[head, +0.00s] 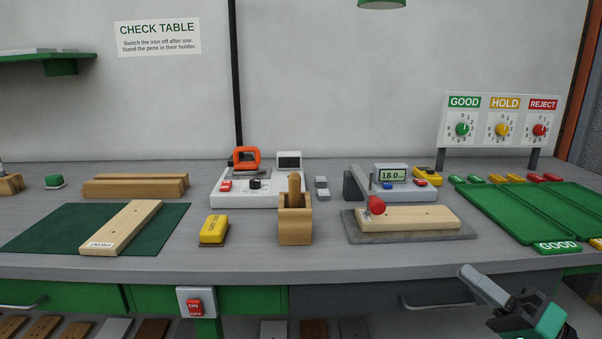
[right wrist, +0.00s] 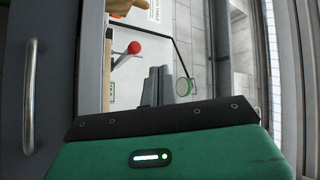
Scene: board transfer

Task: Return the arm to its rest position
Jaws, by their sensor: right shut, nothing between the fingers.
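My right gripper (head: 467,272) is at the lower right of the head view, in front of the bench's front edge. Its grey fingers are shut and hold nothing. In the right wrist view the same gripper (right wrist: 158,72) shows its two fingers together. My left gripper is not in view. One wooden board (head: 122,228), marked FRONT, lies at an angle on a dark green mat (head: 40,229). Another wooden board (head: 430,218) lies on a grey plate (head: 390,238) beside a red-knobbed clamp (head: 376,205).
The bench (head: 250,262) holds a yellow block (head: 214,229), a wooden holder (head: 295,226), an orange-handled iron (head: 246,157), a gauge reading 18.0 (head: 391,176) and green trays (head: 500,213). A drawer handle (head: 435,304) and a red switch (head: 195,306) are on the front.

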